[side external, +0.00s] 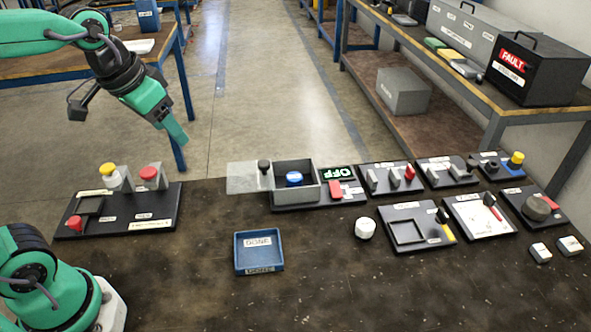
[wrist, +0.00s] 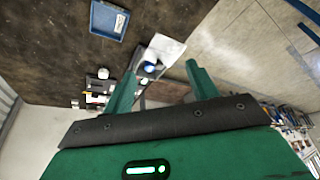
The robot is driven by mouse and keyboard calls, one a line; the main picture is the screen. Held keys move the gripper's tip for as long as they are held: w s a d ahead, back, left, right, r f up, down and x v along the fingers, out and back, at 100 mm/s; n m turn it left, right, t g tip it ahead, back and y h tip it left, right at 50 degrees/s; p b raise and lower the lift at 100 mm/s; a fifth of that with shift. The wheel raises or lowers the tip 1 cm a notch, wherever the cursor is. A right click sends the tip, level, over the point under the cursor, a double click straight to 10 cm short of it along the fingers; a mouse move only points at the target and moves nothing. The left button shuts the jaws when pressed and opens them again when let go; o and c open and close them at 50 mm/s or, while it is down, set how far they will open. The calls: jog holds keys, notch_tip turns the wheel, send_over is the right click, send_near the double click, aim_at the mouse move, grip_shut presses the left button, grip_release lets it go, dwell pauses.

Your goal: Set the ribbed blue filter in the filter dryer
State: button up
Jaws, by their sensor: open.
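The ribbed blue filter (side external: 294,178) sits inside an open-topped grey box (side external: 296,196), which appears to be the filter dryer. A clear plate (side external: 243,177) with a dark knob (side external: 264,166) extends to the left of the box. A green OFF display (side external: 337,173) and a red switch (side external: 335,189) are at its right. My gripper (side external: 176,138) is open and empty, in the air to the upper left of the box. In the wrist view, the filter (wrist: 149,67) shows between my spread fingers (wrist: 162,70), well beyond them.
A blue DONE tray (side external: 259,252) lies on the table, with a white round piece (side external: 366,228) to its right. A black panel with red and yellow knobs (side external: 118,211) stands left. Several device panels (side external: 417,227) fill the right. The front middle is clear.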

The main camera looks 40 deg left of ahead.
jog(key=s+a+f+t, duration=0.1)
jog(key=s+f, duration=0.1)
jog(key=s, duration=0.4)
jog(key=shift+s+f+n, duration=0.3)
jog(key=shift+s+n, duration=0.05)
jog(key=shift+n, duration=0.05)
jog(key=shift+a, duration=0.1)
